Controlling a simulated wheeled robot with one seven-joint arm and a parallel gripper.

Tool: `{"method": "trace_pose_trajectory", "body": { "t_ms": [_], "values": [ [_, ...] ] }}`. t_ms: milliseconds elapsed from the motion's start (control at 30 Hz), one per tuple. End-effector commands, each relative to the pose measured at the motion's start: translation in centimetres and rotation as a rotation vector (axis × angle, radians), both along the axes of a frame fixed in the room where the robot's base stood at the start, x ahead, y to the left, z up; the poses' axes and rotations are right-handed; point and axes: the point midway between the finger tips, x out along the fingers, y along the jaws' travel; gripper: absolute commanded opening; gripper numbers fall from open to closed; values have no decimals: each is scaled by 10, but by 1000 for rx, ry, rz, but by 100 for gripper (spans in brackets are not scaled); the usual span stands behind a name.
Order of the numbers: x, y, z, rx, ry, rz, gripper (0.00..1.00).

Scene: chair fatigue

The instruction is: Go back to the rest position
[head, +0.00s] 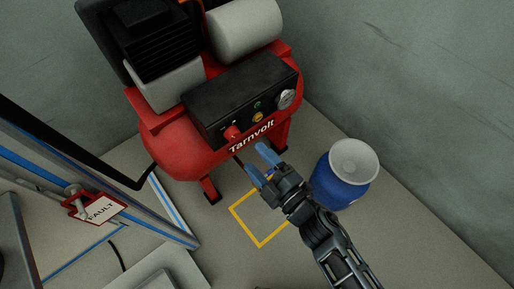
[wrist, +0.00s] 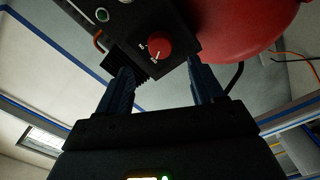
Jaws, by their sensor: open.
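My gripper (head: 258,164) is open and empty, with its two blue fingers apart. In the head view it is in front of the red compressor (head: 180,150) marked Tarnvolt, below its black control panel (head: 240,100). In the wrist view the fingers (wrist: 160,88) stand apart, with the panel's red knob (wrist: 158,48) showing between and beyond them. The knob also shows in the head view (head: 232,132). I cannot tell the exact gap between the fingertips and the panel.
A blue drum (head: 338,186) with a pale top stands close to the right of my gripper. A yellow square (head: 262,243) is marked on the floor. A red-edged FAULT tag (head: 96,208) hangs on the frame at the left. Grey walls stand behind; floor at lower right is clear.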

Motion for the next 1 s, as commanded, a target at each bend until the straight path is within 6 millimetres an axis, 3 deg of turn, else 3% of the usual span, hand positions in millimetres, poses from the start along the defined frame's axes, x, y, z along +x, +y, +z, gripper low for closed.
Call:
{"method": "trace_pose_trajectory", "body": {
  "t_ms": [267,433,700,1000],
  "values": [
    [-1,-1,0,1,2,-2,67],
    [-23,-26,-1,40,44,-44,67],
    [-113,-104,22,236,199,-211,67],
    [-213,-157,79,512,371,-410,67]
  ]
}}
